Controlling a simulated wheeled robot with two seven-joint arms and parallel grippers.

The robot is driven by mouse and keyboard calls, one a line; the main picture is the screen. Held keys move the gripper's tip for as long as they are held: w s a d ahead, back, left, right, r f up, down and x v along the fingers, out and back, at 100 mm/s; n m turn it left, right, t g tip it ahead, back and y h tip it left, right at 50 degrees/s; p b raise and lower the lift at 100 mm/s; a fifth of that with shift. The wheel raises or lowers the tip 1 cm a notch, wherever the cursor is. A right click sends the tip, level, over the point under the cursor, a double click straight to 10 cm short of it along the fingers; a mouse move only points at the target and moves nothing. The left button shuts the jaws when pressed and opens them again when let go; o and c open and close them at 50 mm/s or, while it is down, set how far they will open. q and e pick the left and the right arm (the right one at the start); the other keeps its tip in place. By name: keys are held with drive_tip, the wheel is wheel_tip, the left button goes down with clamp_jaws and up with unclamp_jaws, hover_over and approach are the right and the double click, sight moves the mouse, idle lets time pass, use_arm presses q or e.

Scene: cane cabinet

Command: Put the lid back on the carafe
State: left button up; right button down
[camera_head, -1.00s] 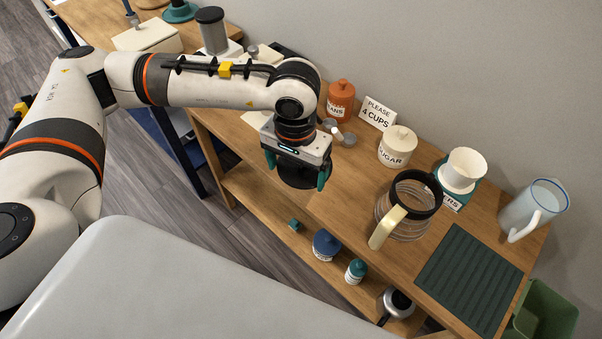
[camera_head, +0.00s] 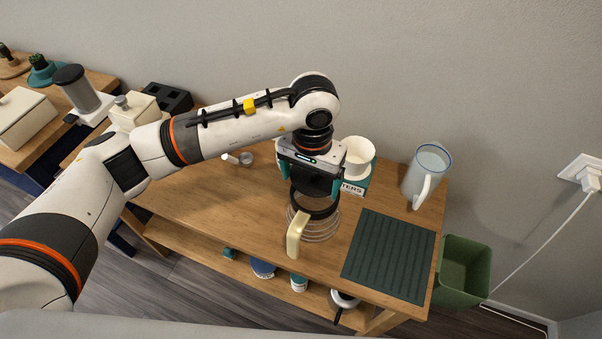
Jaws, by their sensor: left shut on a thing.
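The glass carafe (camera_head: 320,229) stands upright on the wooden counter, with a black rim and a cream handle toward the front. My left gripper (camera_head: 311,182) is over the carafe, pointing down, shut on the dark round lid (camera_head: 313,187). In the picture the lid overlaps the back of the carafe's rim. The gripper hides part of the rim, and I cannot tell how much gap is between lid and rim. My right gripper is not in view.
A white filter cone (camera_head: 358,153) on a teal box stands close behind my gripper at right. A white jug (camera_head: 428,174) stands at the back right. A dark green ribbed mat (camera_head: 391,256) lies bare right of the carafe. A green bin (camera_head: 463,272) is beyond the counter's end.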

sight(309, 186)
use_arm(q)
drive_tip(key=shift+f, duration=0.7)
drive_tip(key=shift+s+f, duration=0.1)
drive_tip(key=shift+f, duration=0.75)
wheel_tip(309, 186, down, 3)
drive_tip(key=b, duration=0.3)
drive_tip(key=shift+r, duration=0.1)
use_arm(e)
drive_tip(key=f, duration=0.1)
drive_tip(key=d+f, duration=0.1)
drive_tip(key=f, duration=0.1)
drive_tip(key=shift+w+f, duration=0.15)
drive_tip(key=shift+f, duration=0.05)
use_arm(q)
drive_tip(key=shift+b, duration=0.7)
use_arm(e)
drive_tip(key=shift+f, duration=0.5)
use_arm(q)
drive_tip(key=shift+b, duration=1.9)
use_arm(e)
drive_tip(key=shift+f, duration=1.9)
use_arm(q)
drive_tip(key=o, duration=0.7)
drive_tip(key=shift+o, duration=0.2)
